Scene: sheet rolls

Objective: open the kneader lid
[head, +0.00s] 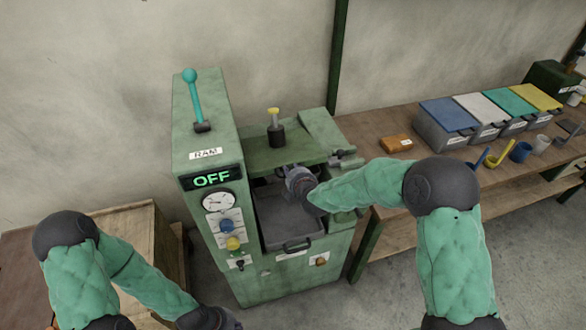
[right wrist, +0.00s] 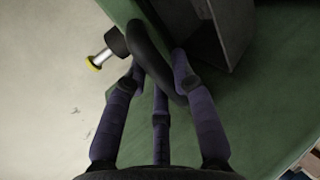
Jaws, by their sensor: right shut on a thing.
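The kneader is a green machine (head: 190,150) with a display reading OFF. Its green lid (head: 262,158) lies across the top, behind a grey tray (head: 285,220). I cannot tell whether the lid is raised at all. My right gripper (head: 297,180) is at the lid's front edge. In the right wrist view its fingers (right wrist: 158,85) are closed around a black curved handle (right wrist: 148,48) on the green lid surface (right wrist: 235,105). My left gripper (head: 212,320) is low at the bottom edge, away from the machine's controls, and its fingers are cut off.
A teal-knobbed lever (head: 193,95) stands on the machine's column. A black post with a yellow cap (head: 275,125) rises behind the lid. A wooden bench (head: 390,125) with coloured-lid bins (head: 450,115) stands at right. A wooden crate (head: 130,225) is at left.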

